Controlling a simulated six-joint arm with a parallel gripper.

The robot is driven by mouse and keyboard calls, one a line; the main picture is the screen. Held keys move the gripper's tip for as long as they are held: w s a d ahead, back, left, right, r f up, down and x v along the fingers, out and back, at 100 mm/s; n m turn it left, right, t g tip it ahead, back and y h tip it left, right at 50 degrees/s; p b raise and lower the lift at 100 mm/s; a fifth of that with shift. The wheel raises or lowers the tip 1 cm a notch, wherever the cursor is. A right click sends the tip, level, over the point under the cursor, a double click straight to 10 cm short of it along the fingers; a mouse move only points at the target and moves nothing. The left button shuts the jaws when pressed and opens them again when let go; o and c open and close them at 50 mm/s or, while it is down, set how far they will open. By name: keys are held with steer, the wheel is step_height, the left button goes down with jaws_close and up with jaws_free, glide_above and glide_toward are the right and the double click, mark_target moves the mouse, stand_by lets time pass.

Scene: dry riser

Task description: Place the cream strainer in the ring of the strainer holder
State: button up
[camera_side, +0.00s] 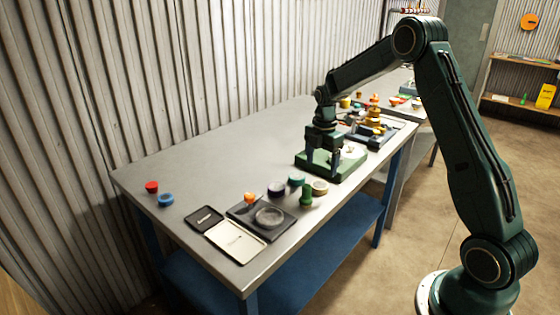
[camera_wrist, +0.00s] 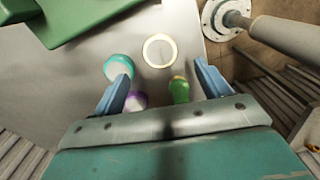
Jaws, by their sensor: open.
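A round cream-rimmed piece, which looks like the cream strainer (camera_side: 320,188), lies on the grey bench. In the wrist view its pale rim (camera_wrist: 160,66) surrounds a greyish middle, beyond my fingertips and between their lines. A green stand (camera_side: 334,168), perhaps the strainer holder, sits behind it; its edge (camera_wrist: 88,22) shows at upper left in the wrist view. Its ring is not clearly visible. My gripper (camera_side: 322,160) is over this stand in the side view, fingers pointing down. In the wrist view my gripper (camera_wrist: 162,72) is open, with nothing held between its blue fingers.
A teal-rimmed round piece (camera_side: 296,180), a purple one (camera_side: 276,189) and a green bottle-like piece (camera_side: 306,195) stand close to the strainer. A black tray (camera_side: 242,212) lies nearer the front. Several coloured items crowd the bench behind. The bench's left middle is clear.

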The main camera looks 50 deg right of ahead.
mark_target(320, 184)
steer(key=shift+f, duration=1.05)
steer(key=shift+f, duration=0.1)
steer(key=shift+f, duration=2.5)
steer(key=shift+c, duration=0.3)
steer(key=c, duration=1.1)
steer(key=shift+r, duration=0.1)
steer(key=shift+c, duration=0.2)
step_height(320, 184, up, 20)
